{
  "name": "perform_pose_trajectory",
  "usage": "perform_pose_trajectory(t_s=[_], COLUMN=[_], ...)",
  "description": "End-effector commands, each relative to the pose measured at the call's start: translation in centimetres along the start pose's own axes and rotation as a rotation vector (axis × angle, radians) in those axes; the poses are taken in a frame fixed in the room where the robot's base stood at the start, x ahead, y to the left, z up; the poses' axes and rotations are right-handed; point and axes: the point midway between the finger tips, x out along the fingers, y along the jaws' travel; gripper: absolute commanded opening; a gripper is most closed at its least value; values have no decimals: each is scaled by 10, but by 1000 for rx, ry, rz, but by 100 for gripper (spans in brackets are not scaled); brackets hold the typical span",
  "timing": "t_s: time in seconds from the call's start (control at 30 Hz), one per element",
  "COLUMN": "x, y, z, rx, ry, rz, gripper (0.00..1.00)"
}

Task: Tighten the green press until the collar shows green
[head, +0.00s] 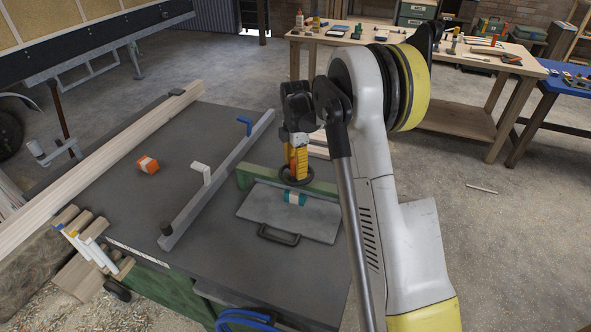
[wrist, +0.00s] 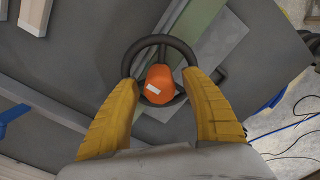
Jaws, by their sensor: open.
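The green press (head: 322,184) stands on the dark bench, with a green beam over a grey plate (head: 268,222). Its black handwheel (head: 284,182) shows as a dark ring in the wrist view (wrist: 152,39). An orange hub (wrist: 158,86) with a white label sits at the wheel's middle; I cannot tell whether it is the collar, and no green collar shows. My gripper (head: 297,172) points down at the wheel. In the wrist view its yellow fingers (wrist: 160,80) are apart, on opposite sides of the wheel at its rim. Whether they touch it is unclear.
A teal block (head: 294,198) is under the press beam. A long grey bar (head: 222,175) with white and blue handles lies to the left. A wooden workbench (head: 460,67) stands behind.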

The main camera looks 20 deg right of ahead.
Motion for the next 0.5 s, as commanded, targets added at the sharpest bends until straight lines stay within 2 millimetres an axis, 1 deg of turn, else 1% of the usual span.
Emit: perform_pose_trajectory(t_s=[0.27, 0.3, 0.37, 0.4, 0.47, 0.5], x=[2, 2, 2, 2, 2, 2], y=[0, 0, 0, 0, 0, 0], z=[0, 0, 0, 0, 0, 0], rx=[0, 0, 0, 0, 0, 0], ry=[0, 0, 0, 0, 0, 0], rz=[0, 0, 0, 0, 0, 0], gripper=[55, 50, 32, 19, 2, 1])
